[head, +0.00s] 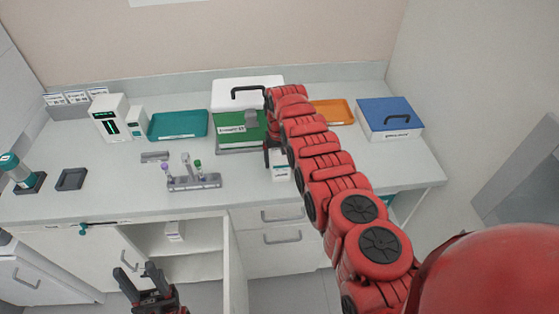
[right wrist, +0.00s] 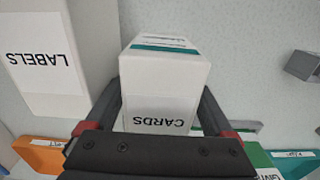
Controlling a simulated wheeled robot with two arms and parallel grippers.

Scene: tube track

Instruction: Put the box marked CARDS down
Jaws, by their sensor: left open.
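The white box marked CARDS (right wrist: 160,112) has a teal stripe on one side and fills the middle of the right wrist view. My right gripper (right wrist: 160,105) is shut on it, with a finger against each side. I cannot tell whether the box touches the counter. In the head view my right arm reaches over the counter (head: 110,205), and its gripper (head: 270,150) is partly hidden by the arm. A small white box (head: 281,172) shows just beside it; its label is too small to read. My left gripper (head: 148,282) is open and empty, low in front of the cabinet.
A larger white box marked LABELS (right wrist: 48,60) stands close beside CARDS. A tube rack (head: 193,183) stands left. A cabinet door (head: 232,265) hangs open.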

